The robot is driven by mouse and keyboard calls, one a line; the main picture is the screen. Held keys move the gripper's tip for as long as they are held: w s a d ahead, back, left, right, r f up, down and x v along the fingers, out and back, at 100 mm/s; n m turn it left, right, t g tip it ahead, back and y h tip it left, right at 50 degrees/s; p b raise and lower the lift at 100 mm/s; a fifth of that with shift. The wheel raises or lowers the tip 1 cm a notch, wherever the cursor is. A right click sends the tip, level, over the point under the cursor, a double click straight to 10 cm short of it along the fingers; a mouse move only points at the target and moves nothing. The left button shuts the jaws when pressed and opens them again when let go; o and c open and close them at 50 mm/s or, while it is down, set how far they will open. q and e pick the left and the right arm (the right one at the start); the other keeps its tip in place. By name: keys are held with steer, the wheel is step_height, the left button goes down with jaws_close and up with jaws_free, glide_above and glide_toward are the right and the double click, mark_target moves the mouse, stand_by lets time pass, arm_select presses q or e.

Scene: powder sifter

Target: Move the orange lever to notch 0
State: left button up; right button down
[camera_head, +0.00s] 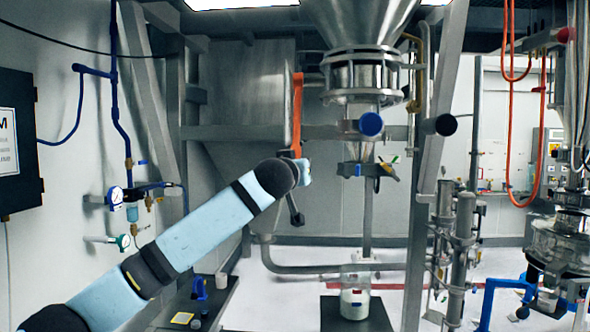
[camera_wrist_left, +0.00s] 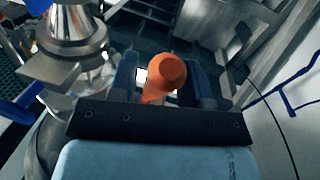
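The orange lever (camera_head: 297,105) stands upright beside the grey metal housing in the head view, its lower end by my left wrist. In the left wrist view an orange rounded end (camera_wrist_left: 167,78) of it sits between the two dark fingers of my left gripper (camera_wrist_left: 157,70). A gap shows on the finger's left side, so the fingers look open around the lever; contact on the right side cannot be told. In the head view my left gripper is mostly hidden behind my forearm and wrist. No notch markings are readable. My right gripper is in neither view.
A steel hopper (camera_head: 362,75) hangs right of the lever, with a blue-capped fitting (camera_head: 371,124) below it. A slanted metal post (camera_head: 434,150) stands further right. Gauges and blue hoses (camera_head: 115,196) are on the left wall.

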arm_select(q)
jaws_close()
steer(key=shift+s+r+g, duration=0.4)
steer(key=shift+s+r, duration=0.15)
steer(key=shift+s, duration=0.35)
steer(key=shift+s+r+b, duration=0.15)
steer(key=shift+s+b, duration=0.15)
steer(key=shift+s+r+g, duration=0.1)
steer(key=shift+g, duration=0.2)
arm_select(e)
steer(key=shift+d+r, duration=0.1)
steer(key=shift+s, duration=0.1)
arm_select(q)
steer(key=shift+o, duration=1.3)
jaws_free()
steer(key=shift+s, duration=0.1)
